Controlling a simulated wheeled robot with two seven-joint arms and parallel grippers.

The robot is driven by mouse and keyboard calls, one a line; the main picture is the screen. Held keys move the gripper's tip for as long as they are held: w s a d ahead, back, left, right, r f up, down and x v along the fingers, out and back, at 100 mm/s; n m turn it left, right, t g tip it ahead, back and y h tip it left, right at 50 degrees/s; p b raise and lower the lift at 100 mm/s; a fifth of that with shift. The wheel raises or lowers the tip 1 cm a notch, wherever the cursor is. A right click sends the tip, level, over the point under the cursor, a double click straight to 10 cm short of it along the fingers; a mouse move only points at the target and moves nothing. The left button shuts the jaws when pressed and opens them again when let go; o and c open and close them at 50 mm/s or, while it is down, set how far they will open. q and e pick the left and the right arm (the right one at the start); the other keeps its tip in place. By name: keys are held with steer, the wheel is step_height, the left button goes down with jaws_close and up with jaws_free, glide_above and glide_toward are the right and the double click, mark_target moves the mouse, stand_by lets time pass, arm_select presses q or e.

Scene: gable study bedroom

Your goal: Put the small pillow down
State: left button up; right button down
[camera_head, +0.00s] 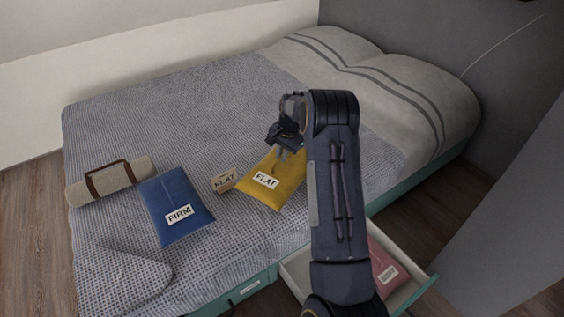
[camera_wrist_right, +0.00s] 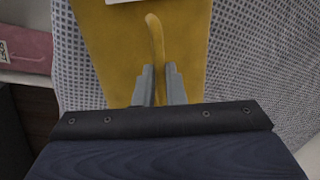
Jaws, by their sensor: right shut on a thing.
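A small yellow pillow (camera_head: 262,192) with a white FLAT label lies on or just above the bed's grey woven cover; I cannot tell whether it touches. My right gripper (camera_head: 283,152) is over its far part, reaching down to it. In the right wrist view the two grey fingertips (camera_wrist_right: 158,82) are shut on a raised fold of the yellow pillow (camera_wrist_right: 108,45). The arm hides the pillow's right side in the head view. My left gripper is out of view.
A blue FIRM pillow (camera_head: 168,200) and a beige roll (camera_head: 115,178) lie further left. An open drawer (camera_head: 413,292) holds a pink pillow (camera_head: 378,262). Large pillows (camera_head: 400,85) lie at the bed's head.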

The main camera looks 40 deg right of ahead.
mark_target(281, 165)
steer(key=shift+f+b, duration=0.4)
steer(key=shift+f, duration=1.2)
steer(key=c, duration=1.5)
jaws_free()
